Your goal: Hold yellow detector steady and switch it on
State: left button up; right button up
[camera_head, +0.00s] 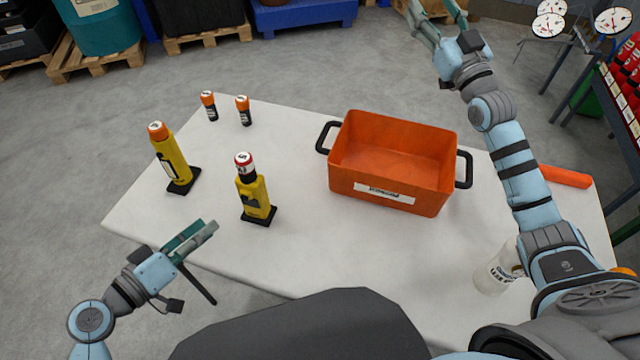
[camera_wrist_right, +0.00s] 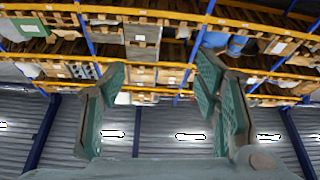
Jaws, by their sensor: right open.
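Two yellow upright devices on black bases stand on the white table. One yellow device with an orange top (camera_head: 173,160) is at the left; the other yellow device with a red and white top (camera_head: 254,195) is nearer the middle. I cannot tell which is the detector. My left gripper (camera_head: 212,236) is in front of them, near the table's front left edge, apart from both and holding nothing visible. Its finger opening is unclear. My right gripper (camera_head: 432,18) is raised beyond the table's far side, open and empty; its spread fingers also show in the right wrist view (camera_wrist_right: 165,105).
An orange bin (camera_head: 392,195) with black handles stands mid-table. Two small orange-topped cylinders (camera_head: 208,106) (camera_head: 243,111) stand at the far left. A white container (camera_head: 492,273) is at the right, partly behind my right arm. An orange tube (camera_head: 567,177) lies at the right edge.

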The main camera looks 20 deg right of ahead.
jog(key=s+a+r+m+t+y, duration=0.1)
jog(key=s+a+r+m+y, duration=0.1)
jog(key=a, duration=0.3)
jog(key=s+a+r+m+t+y, duration=0.1)
jog(key=s+a+r+m+t, duration=0.15)
jog(key=a, duration=0.25)
jog(key=m+g+y, duration=0.8)
jog(key=m+g, duration=0.5)
jog(key=m, duration=0.5)
send_near(254, 174)
jog(key=w+d+r, duration=0.2)
jog(key=w+d, duration=0.3)
jog(key=d, duration=0.2)
jog(key=s+a+f+m+g+y, duration=0.2)
jog(key=s+a+m+y, duration=0.1)
jog(key=s+a+m, duration=0.15)
jog(key=x, duration=0.8)
jog(key=f+x, duration=0.1)
jog(key=x, duration=0.4)
jog(key=shift+w+a, duration=0.15)
grip_shut()
jog(key=shift+c, duration=0.4)
grip_release()
